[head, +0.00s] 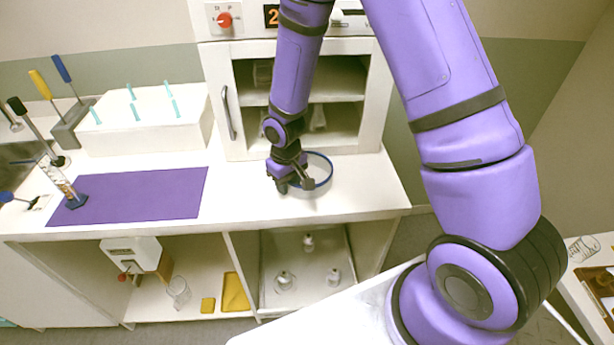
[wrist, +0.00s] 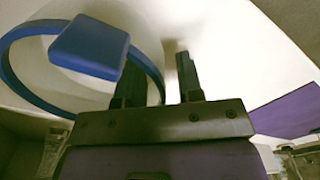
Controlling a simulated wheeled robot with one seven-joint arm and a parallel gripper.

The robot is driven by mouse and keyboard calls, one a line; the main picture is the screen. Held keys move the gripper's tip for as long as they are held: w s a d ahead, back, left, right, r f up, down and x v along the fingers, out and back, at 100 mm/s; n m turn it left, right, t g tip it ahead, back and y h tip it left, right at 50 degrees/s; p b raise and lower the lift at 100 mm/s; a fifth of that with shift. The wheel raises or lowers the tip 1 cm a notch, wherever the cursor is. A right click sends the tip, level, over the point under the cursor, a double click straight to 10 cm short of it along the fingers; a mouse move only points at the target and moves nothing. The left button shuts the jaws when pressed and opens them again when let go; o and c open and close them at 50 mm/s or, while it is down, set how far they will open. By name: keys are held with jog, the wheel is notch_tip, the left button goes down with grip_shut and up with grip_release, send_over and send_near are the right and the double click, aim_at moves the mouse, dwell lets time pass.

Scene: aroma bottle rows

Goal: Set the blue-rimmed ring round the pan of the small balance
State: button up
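The blue-rimmed ring (head: 329,174) shows at the right of my gripper (head: 289,187), over the right part of the white bench top. In the wrist view the ring (wrist: 20,92) fills the upper left, with a blue block (wrist: 90,47) in front of its rim. My gripper (wrist: 158,80) has its two dark fingers apart. The ring's near side runs past the left finger into the gap between the fingers. I cannot tell whether it touches them. I cannot make out the small balance or its pan. My gripper hides part of the ring in the head view.
A white cabinet (head: 240,145) stands close behind my gripper. The bench's front edge is near.

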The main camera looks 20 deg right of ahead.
jog(key=shift+f, duration=0.1)
jog(key=shift+c, duration=0.2)
grip_shut()
